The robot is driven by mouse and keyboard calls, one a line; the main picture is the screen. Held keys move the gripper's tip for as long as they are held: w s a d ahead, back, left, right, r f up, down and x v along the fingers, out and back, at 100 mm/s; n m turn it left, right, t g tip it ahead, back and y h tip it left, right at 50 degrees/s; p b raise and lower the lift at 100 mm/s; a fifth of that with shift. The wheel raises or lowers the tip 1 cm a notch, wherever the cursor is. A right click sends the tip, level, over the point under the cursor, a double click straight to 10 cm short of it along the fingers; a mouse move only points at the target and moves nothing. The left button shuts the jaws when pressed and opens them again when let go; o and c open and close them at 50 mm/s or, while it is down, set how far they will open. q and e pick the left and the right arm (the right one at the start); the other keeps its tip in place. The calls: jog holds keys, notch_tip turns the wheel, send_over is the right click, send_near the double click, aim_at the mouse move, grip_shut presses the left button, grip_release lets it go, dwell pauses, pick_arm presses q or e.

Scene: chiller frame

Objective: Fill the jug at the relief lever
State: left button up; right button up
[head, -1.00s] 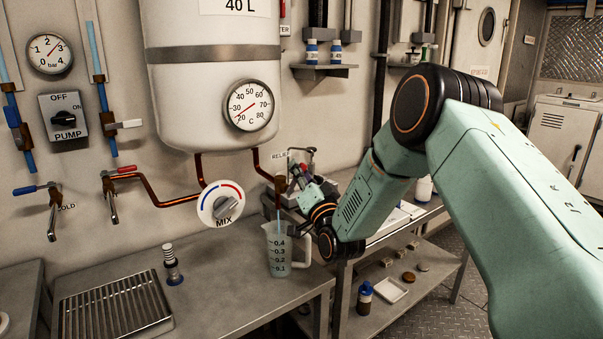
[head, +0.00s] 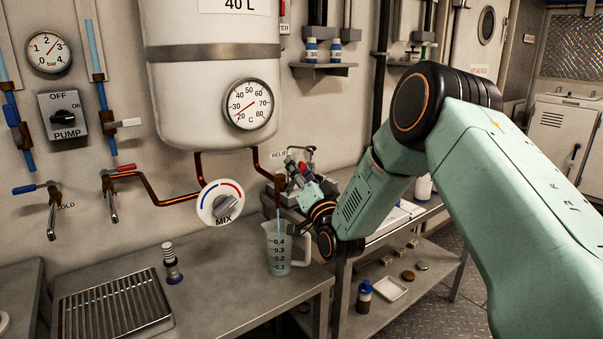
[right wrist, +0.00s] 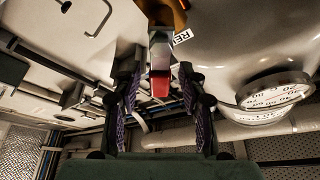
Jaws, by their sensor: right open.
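The clear jug (head: 279,252), marked 0.1 to 0.4, stands upright on the steel bench under the relief outlet (head: 279,190). A thin pale blue stream shows between outlet and jug; the exact water level is hard to read. My right gripper (head: 296,172) is at the outlet, partly hidden by its own wrist. In the right wrist view the gripper (right wrist: 160,78) is open, one finger on each side of the red-tipped relief lever (right wrist: 160,86). I cannot tell whether the fingers touch it. My left gripper is out of view.
The boiler (head: 212,75) and the MIX knob (head: 220,204) are left of my right arm. A lower shelf (head: 430,270) holds small items at right.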

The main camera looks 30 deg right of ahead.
jog(key=v, duration=1.2)
dwell(1.2)
